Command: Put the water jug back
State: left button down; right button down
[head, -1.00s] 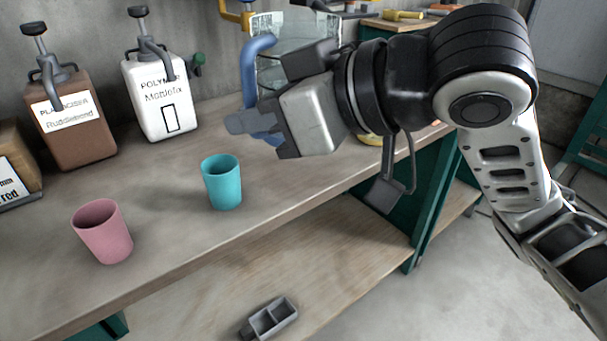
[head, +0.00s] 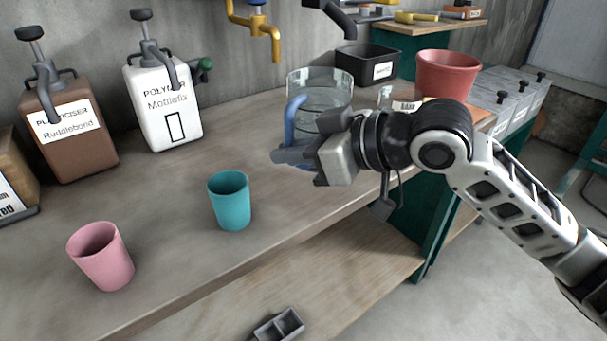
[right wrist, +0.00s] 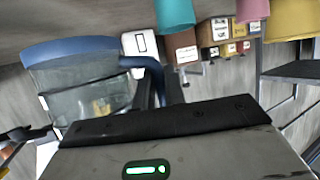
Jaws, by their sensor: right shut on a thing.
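The water jug (head: 318,98) is clear with a blue handle and stands upright at the back middle of the workbench, in the head view. My right gripper (head: 288,155) is shut on its blue handle, on the near side of the jug. My left gripper is not in view.
A teal cup (head: 229,202) and a pink cup (head: 101,256) stand on the bench (head: 170,215). White (head: 163,105) and brown (head: 70,128) pump containers stand at the back left.

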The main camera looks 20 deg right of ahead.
jog(key=w+f, duration=0.1)
jog(key=f, duration=0.1)
jog(key=w+d+f, duration=0.1)
jog(key=w+d+f+b, duration=0.1)
jog(key=w+f, duration=0.1)
jog(key=shift+d+f, duration=0.25)
jog(key=shift+f, duration=0.1)
notch_tip(320, 180, down, 2)
jog(key=shift+w+d+f, duration=0.1)
jog(key=shift+w+f, duration=0.05)
jog(key=shift+f, duration=0.5)
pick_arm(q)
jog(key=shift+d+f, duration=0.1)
pick_arm(e)
jog(key=shift+f, duration=0.1)
jog(key=c, duration=1.5)
grip_release()
jog(key=shift+f, duration=0.1)
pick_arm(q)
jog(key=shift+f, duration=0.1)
pick_arm(e)
jog(key=shift+o, duration=0.2)
